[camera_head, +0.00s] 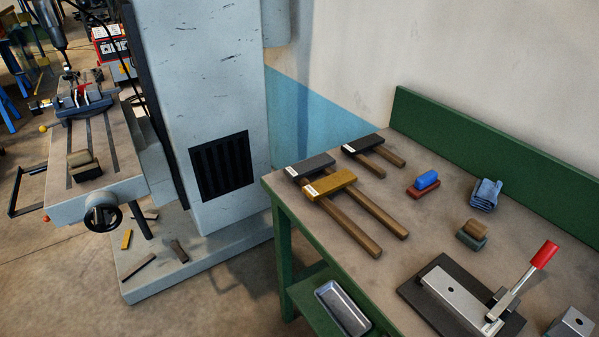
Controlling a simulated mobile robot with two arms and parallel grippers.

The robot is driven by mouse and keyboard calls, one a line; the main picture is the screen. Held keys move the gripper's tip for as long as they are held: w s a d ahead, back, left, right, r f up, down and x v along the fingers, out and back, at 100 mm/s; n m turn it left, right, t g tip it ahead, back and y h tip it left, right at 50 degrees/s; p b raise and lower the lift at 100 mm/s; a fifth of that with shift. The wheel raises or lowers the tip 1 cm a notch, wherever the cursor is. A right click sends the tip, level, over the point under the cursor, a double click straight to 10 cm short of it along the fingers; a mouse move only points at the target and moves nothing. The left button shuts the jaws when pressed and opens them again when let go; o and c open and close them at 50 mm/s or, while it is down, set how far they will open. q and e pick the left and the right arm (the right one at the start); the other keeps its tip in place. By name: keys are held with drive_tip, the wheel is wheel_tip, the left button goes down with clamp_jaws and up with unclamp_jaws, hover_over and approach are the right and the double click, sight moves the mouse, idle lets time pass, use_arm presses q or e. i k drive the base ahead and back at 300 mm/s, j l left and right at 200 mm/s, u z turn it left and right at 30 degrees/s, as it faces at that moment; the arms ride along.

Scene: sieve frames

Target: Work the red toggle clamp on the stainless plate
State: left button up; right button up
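The toggle clamp (492,301) stands on the workbench at the lower right. Its lever leans up and to the right and ends in a red handle (544,254). The clamp sits at the right end of a stainless plate (452,296), which lies on a dark base pad (411,291). The front corner of the pad is close to the bottom picture edge. Neither of my grippers shows in the head view.
The green workbench (284,217) carries several hammers (330,184), red and blue blocks (427,180), a folded blue cloth (485,194), tan and green blocks (473,230) and a metal block (573,323). A metal tray (341,307) sits on the lower shelf. A milling machine (205,80) stands left.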

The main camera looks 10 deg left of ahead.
sight(549, 248)
drive_tip(key=k+l+z, duration=0.1)
drive_tip(key=z, duration=0.9)
